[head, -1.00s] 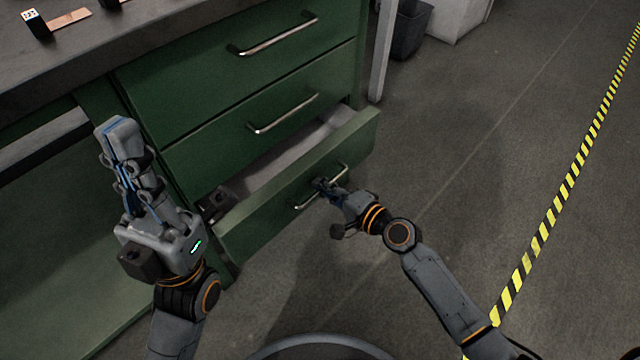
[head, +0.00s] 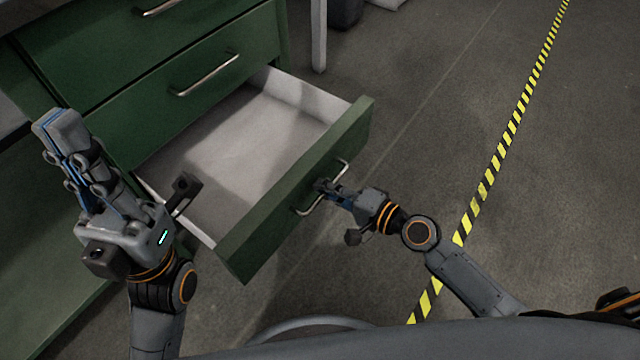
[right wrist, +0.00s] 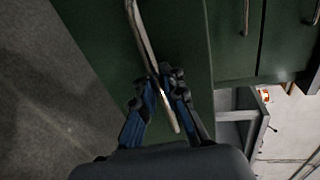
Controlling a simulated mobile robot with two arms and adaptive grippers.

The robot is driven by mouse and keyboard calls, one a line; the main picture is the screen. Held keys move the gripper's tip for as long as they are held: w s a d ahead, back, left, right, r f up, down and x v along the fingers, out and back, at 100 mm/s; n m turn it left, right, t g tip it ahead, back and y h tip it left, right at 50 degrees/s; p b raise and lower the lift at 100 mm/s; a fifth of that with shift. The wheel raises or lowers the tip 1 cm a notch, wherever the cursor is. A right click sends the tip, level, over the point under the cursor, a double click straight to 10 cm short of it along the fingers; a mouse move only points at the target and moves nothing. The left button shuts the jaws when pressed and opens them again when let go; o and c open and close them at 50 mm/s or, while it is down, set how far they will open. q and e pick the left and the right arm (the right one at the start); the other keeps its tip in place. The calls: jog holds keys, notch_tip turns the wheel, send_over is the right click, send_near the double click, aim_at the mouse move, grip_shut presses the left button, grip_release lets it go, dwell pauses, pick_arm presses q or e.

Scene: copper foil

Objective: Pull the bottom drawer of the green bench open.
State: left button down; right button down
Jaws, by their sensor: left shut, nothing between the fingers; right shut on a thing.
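The bottom drawer (head: 262,215) of the green bench (head: 110,95) stands well open in the head view. Its pale inside is empty as far as I can see; my left gripper's parts cover its near left corner. My right gripper (head: 322,188) is shut on the drawer's metal handle (head: 342,166). In the right wrist view the blue-lined fingers (right wrist: 160,88) close around the handle bar (right wrist: 140,35) in front of the green drawer face. My left gripper (head: 60,128) is shut and empty, raised in front of the bench, left of the drawer.
The middle drawer above, with its handle (head: 207,76), is closed. A grey bench leg (head: 318,35) and a dark bin (head: 345,12) stand behind. Yellow-black tape (head: 515,125) crosses the floor at right. The floor between the drawer and the tape is clear.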

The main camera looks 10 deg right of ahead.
jog(key=shift+r, duration=0.1)
jog(key=c, duration=1.7)
grip_release()
jog(key=shift+s, duration=0.1)
jog(key=v, duration=1.2)
